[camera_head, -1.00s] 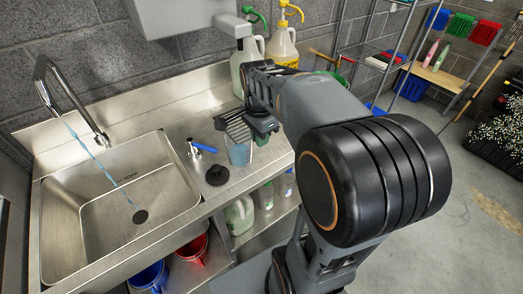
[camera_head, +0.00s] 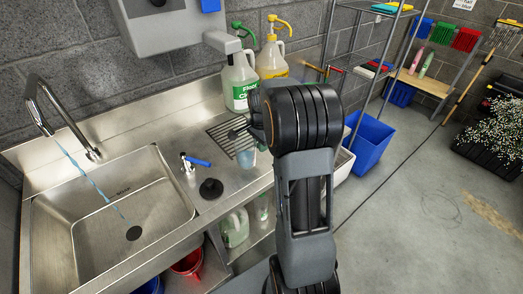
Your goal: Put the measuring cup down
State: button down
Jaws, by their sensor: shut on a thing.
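The measuring cup (camera_head: 247,157) is a small bluish see-through cup at the right part of the steel sink counter, by the slotted drain grate. My gripper (camera_head: 240,134) is just above it, partly hidden behind my dark wrist joint, and is shut on the cup. The cup looks upright. I cannot tell whether its base touches the counter or hangs slightly above it.
The sink basin (camera_head: 125,205) with running water lies to the left. A blue-handled valve (camera_head: 195,162) and a black round drain cap (camera_head: 211,188) are near the cup. Green-topped (camera_head: 240,80) and yellow-topped jugs (camera_head: 272,60) stand behind. A blue bin (camera_head: 370,143) is at right.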

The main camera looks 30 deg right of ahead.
jog(key=shift+f, duration=1.55)
jog(key=shift+f, duration=0.2)
jog(key=c, duration=1.1)
grip_release()
jog(key=shift+c, duration=0.2)
